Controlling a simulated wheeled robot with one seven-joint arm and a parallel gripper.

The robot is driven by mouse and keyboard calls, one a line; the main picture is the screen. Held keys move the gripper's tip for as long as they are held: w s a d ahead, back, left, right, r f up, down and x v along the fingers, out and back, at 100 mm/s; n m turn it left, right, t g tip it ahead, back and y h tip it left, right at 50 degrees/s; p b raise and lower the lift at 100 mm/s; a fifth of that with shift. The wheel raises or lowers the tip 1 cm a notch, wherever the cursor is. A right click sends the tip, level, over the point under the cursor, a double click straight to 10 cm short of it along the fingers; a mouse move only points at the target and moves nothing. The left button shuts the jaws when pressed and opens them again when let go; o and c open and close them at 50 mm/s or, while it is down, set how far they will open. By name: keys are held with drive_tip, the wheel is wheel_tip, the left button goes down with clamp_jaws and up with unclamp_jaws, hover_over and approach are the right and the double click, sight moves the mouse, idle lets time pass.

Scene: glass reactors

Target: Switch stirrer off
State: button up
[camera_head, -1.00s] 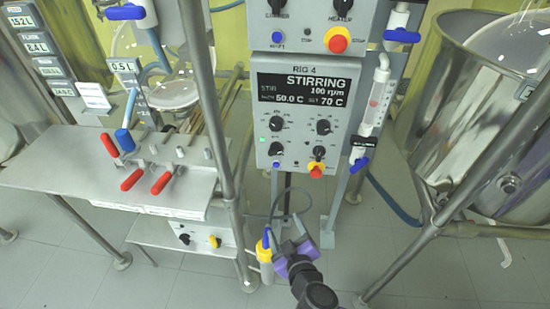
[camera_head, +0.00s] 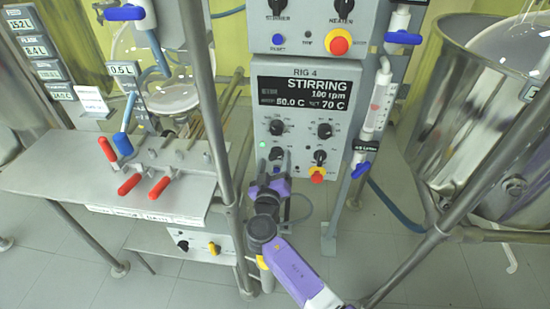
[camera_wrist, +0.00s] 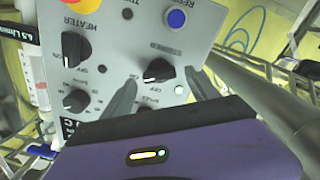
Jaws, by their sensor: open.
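The RIG 4 control box (camera_head: 298,88) has a lit display reading STIRRING, 100 rpm, 50.0 C and 70 C. Its lower-left knob (camera_head: 276,153) is black, with a lit green lamp (camera_head: 262,144) beside it. In the wrist view the panel is upside down, and this knob (camera_wrist: 157,71) shows between my fingers, with the green lamp (camera_wrist: 179,89) close by. My gripper (camera_wrist: 160,77) is open, its fingers on either side of the knob. I cannot tell whether they touch it. In the head view my gripper (camera_head: 269,184) is just below the panel's lower left.
A red-and-yellow emergency button (camera_head: 317,173) sits lower right on the panel, near the heater knob (camera_wrist: 75,47). A blue reset button (camera_wrist: 176,18) is close to my fingers. A steel post (camera_head: 212,100) stands left of the box. A glass-and-steel vessel (camera_head: 465,125) is at right.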

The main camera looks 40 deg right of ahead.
drive_tip(key=shift+x, duration=0.85)
